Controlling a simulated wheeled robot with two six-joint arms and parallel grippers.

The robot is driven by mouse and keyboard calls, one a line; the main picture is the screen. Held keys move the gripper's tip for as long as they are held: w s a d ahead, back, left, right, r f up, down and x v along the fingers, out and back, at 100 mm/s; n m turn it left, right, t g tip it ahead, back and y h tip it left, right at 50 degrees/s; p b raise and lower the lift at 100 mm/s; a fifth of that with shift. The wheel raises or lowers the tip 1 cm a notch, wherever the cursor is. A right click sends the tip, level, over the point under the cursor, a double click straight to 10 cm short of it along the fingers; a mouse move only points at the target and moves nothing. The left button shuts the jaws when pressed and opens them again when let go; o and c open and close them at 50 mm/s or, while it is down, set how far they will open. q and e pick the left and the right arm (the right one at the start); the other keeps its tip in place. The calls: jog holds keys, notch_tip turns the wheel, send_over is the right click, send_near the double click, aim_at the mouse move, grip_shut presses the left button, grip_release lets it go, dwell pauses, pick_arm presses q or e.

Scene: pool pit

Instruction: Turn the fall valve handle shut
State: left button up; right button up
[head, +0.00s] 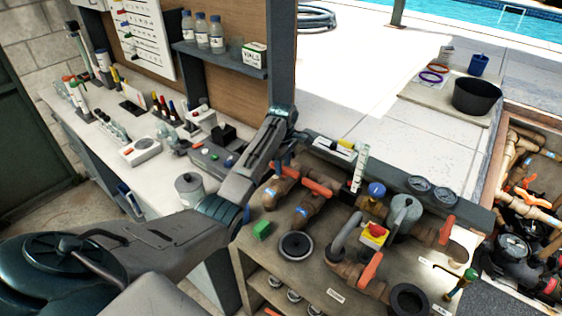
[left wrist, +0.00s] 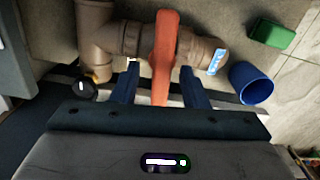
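In the left wrist view, an orange valve handle (left wrist: 163,62) lies across a brown pipe (left wrist: 203,48) that bears a blue label (left wrist: 217,61). My left gripper (left wrist: 160,84) is open, one dark blue finger on each side of the handle, with gaps between. In the head view, my left gripper (head: 284,158) hangs over the left-rear valve on the bench, partly covering its orange handle (head: 287,171). A second orange handle (head: 316,187) sits just to the right. I cannot read the labels, so I cannot tell which valve is named fall. My right gripper is out of view.
A green block (head: 262,229) and a dark round ring (head: 296,245) lie on the bench in front. More orange-handled pipework (head: 370,268) and a grey cylinder (head: 404,215) stand to the right. A blue cup-like thing (left wrist: 251,83) is close to the right finger.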

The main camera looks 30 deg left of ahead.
pick_arm(q)
jog(key=shift+s+d, duration=0.1)
jog(key=shift+d, duration=0.1)
jog(key=shift+c, duration=1.1)
grip_shut()
jog(key=shift+m, duration=0.8)
jog(key=shift+o, duration=1.1)
grip_release()
jog(key=shift+a, duration=0.1)
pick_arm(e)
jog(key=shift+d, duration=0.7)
pick_arm(q)
jog(key=shift+r, duration=0.1)
